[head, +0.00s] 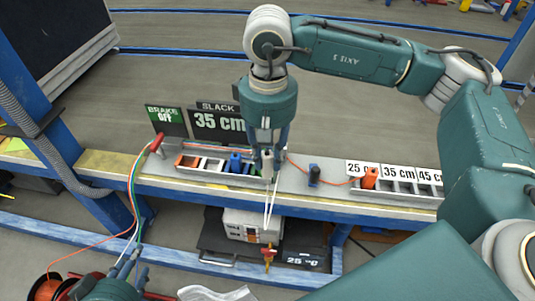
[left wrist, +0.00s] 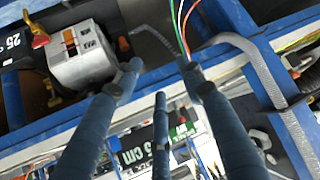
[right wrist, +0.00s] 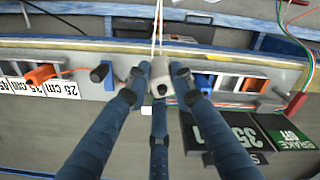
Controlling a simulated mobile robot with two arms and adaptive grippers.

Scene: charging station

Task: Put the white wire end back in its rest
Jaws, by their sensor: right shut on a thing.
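My right gripper (head: 267,158) is shut on the white wire end (right wrist: 159,88), a pale block between its fingertips over the rail. The white wire (head: 270,205) hangs from it in a narrow loop over the front edge. The row of coloured rests (head: 203,163) lies left of the gripper in the head view. An empty rest (right wrist: 228,84) shows between orange and blue in the right wrist view. My left gripper (left wrist: 160,75) is open and empty, low at the left.
A white box (head: 248,225) is below.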

